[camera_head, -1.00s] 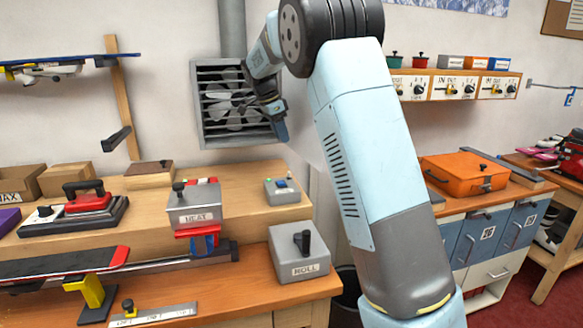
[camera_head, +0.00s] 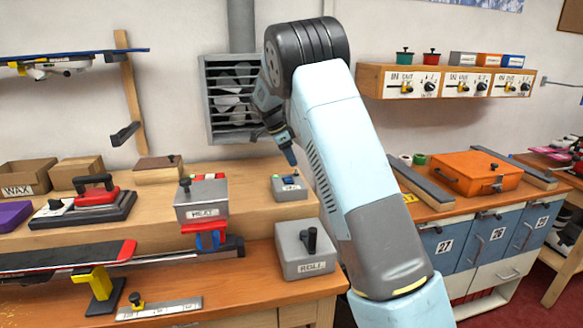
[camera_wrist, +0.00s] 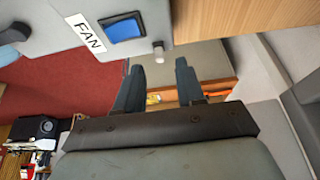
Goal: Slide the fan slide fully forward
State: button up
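The fan control is a small grey box (camera_head: 291,194) on the raised wooden shelf of the bench. The wrist view shows its FAN label (camera_wrist: 85,33), a blue square piece (camera_wrist: 125,28) in a dark frame and a small pale knob (camera_wrist: 158,50). I cannot tell which part is the slide or how far along it is. My gripper (camera_head: 291,157) points down just above the box in the head view. In the wrist view my gripper's two fingers (camera_wrist: 159,84) are apart with nothing between them, close to the box's edge. No contact is visible.
A vent with a fan (camera_head: 231,98) is on the wall behind my arm. The HEAT box (camera_head: 202,205) stands left of the fan box, the ROLL box (camera_head: 305,250) in front.

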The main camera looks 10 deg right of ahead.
aim_at(294, 174)
jog(key=shift+x, duration=2.05)
grip_shut()
